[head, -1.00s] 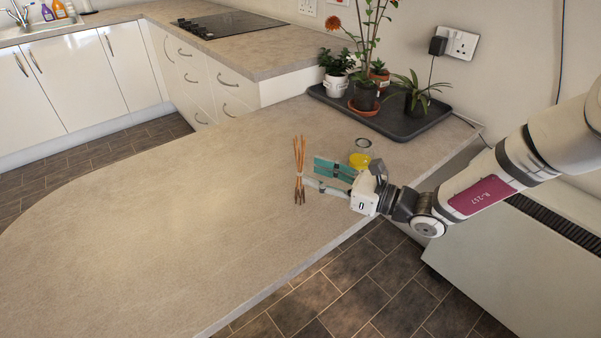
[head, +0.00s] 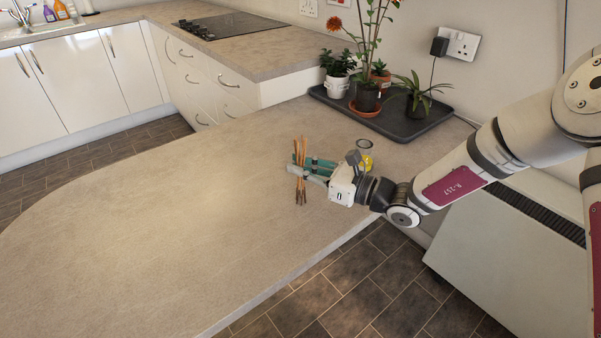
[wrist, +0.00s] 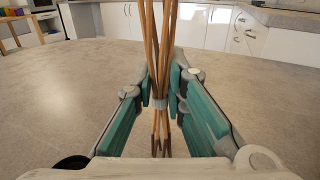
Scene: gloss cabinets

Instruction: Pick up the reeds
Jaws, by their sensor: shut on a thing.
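The reeds (head: 300,185) are a thin upright bundle of brown sticks, bound by a pale band in the middle, over the beige worktop. My gripper (head: 301,170) reaches them from the right, with its teal finger pads at their middle. In the wrist view the reeds (wrist: 158,50) stand between the two fingertips, and my gripper (wrist: 160,100) is shut on them near the band. Their lower ends spread slightly below the fingers. I cannot tell whether they touch the worktop.
A glass jar with yellow contents (head: 365,158) stands just behind my gripper. A dark tray (head: 432,127) with several potted plants is at the back right. The worktop (head: 170,215) is clear to the left. Its front edge drops to a tiled floor.

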